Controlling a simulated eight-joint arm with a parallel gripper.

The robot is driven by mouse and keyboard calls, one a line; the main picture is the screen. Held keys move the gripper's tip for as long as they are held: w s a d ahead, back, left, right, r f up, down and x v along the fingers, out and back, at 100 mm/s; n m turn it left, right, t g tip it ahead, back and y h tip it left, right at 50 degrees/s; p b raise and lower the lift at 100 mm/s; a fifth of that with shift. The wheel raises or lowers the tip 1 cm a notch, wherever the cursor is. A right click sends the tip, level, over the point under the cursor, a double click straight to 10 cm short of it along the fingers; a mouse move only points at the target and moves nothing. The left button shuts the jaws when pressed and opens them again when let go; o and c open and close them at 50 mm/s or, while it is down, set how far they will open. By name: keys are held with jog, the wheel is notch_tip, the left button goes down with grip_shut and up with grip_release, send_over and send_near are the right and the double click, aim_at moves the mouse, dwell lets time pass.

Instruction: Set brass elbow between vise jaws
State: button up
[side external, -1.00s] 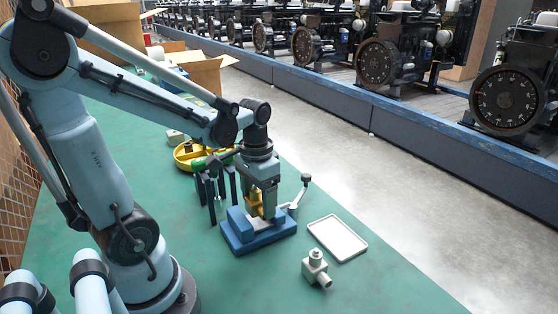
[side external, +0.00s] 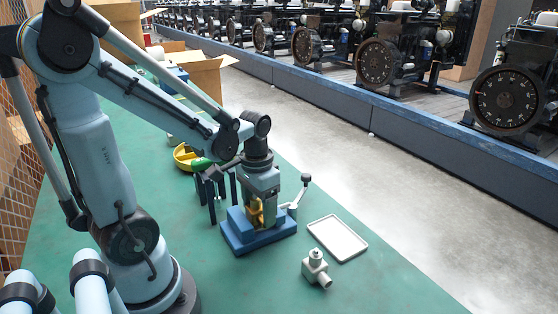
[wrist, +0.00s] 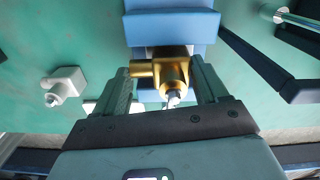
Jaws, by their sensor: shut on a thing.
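The brass elbow (wrist: 172,75) is gripped between the two fingers of my gripper (wrist: 168,92) in the wrist view. In the side view the elbow (side external: 256,215) shows as a small gold piece under my gripper (side external: 262,205), low over the vise. The blue vise (side external: 245,238) stands on the green bench with its handle (side external: 299,193) up at the right. In the wrist view the blue vise (wrist: 172,28) lies right beside the elbow. My gripper hides much of the jaws, so I cannot tell whether the elbow touches them.
A grey pipe fitting (side external: 316,268) and a white tray (side external: 338,238) are on the bench right of the vise. The front of the bench is clear.

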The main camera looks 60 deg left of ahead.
aim_at(258, 201)
jog(key=o, duration=1.4)
jog(key=shift+c, duration=0.2)
jog(key=shift+r, duration=3.95)
jog(key=w+d+m+t, duration=0.1)
jog(key=w+d+t, duration=0.2)
jog(key=d+t, duration=0.4)
jog(key=shift+d+r+m, duration=0.2)
jog(key=shift+d+m, duration=0.1)
jog(key=shift+d, duration=0.65)
